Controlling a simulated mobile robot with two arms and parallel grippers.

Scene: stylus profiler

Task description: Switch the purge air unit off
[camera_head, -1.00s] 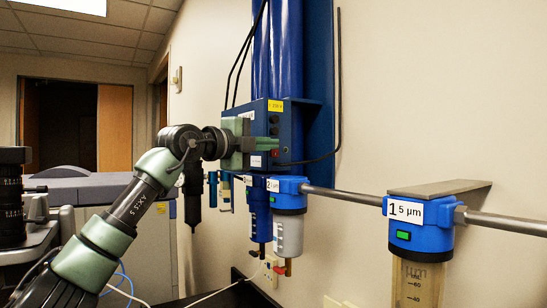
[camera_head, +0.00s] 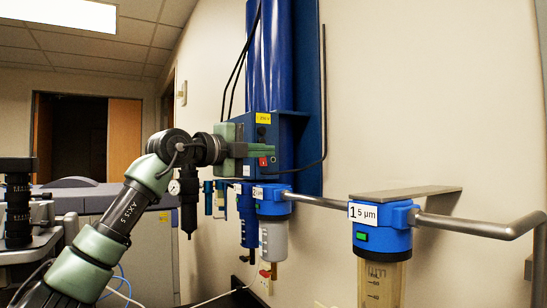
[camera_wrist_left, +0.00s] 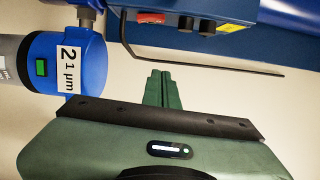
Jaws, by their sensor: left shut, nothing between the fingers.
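The purge air unit is a blue box (camera_head: 289,140) on the wall below tall blue columns (camera_head: 270,60). Its front has a yellow label (camera_head: 263,118), dark knobs and a red switch (camera_head: 263,161). Which way the switch is set is too small to tell. My left gripper (camera_head: 243,150) is shut and empty, in front of the box near the switch. In the left wrist view its green fingers (camera_wrist_left: 158,88) are together, with the red switch (camera_wrist_left: 152,17) and the knobs beyond them at the top, apart from the fingertips. My right gripper is not in view.
Blue filter housings labelled 2 (camera_head: 271,200) and 1 (camera_head: 380,240) hang on a grey pipe (camera_head: 315,201) below and right of the unit. A black cable (camera_head: 325,100) runs down beside the box. A grey machine (camera_head: 95,200) stands at the left.

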